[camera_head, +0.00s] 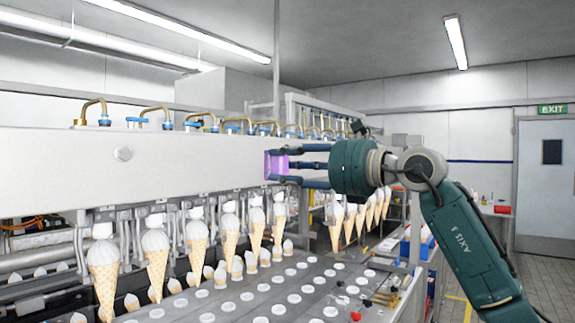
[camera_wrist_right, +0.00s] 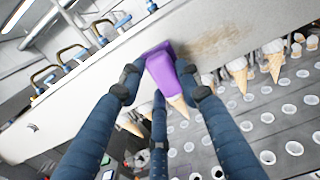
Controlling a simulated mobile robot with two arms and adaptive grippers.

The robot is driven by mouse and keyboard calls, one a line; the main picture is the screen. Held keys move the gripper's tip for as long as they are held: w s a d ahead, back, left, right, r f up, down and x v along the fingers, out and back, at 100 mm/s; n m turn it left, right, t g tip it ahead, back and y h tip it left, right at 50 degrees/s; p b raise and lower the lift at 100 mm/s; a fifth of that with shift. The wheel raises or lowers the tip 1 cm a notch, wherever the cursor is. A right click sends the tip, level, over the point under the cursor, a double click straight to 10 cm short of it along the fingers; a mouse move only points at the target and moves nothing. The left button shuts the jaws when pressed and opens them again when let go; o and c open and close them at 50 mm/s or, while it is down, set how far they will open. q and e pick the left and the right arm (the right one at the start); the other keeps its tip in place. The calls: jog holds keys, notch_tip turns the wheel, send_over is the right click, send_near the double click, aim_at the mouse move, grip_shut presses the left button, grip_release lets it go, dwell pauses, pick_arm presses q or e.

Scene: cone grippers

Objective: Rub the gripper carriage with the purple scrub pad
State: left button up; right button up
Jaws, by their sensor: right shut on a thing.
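The gripper carriage (camera_head: 60,165) is a long pale metal beam above a row of ice cream cones; it also shows in the right wrist view (camera_wrist_right: 215,22). A brownish smudge (camera_wrist_right: 215,43) marks its face there. The purple scrub pad (camera_wrist_right: 168,72) is between the fingers of my right gripper (camera_wrist_right: 162,85), close against the carriage face beside the smudge. Whether it touches the face I cannot tell. In the head view the purple pad (camera_head: 275,164) shows at the carriage's right part, partly hidden by my right gripper's (camera_head: 285,165) blue fingers. My left gripper is not in view.
Several cones (camera_head: 156,255) hang below the carriage over a grey plate (camera_head: 255,305) with round white-rimmed holes. Brass and blue fittings (camera_head: 155,112) line the carriage top. A cluttered bench (camera_head: 494,210) and a door (camera_head: 544,185) stand at the right.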

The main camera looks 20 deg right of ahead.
jog(key=w+d+p, duration=0.2)
jog(key=d+p, duration=0.1)
jog(key=w+d+p, duration=0.3)
jog(key=p, duration=0.1)
jog(key=w+d+p, duration=0.2)
jog(key=d+p, duration=0.1)
jog(key=shift+w+d+r, duration=0.25)
jog(key=s+a+b, duration=0.1)
jog(key=s+a, duration=0.1)
jog(key=s+a+b, duration=0.1)
jog(key=s+a, duration=0.1)
jog(key=a, duration=0.1)
jog(key=s+a+b, duration=0.1)
jog(key=s+a, duration=0.1)
jog(key=a, duration=0.1)
jog(key=shift+s+a+f, duration=0.2)
jog(key=shift+s+f, duration=0.1)
jog(key=shift+f, duration=0.05)
jog(key=shift+s+a+r, duration=0.1)
jog(key=shift+s+a, duration=0.4)
jog(key=shift+a, duration=0.15)
dwell(1.6)
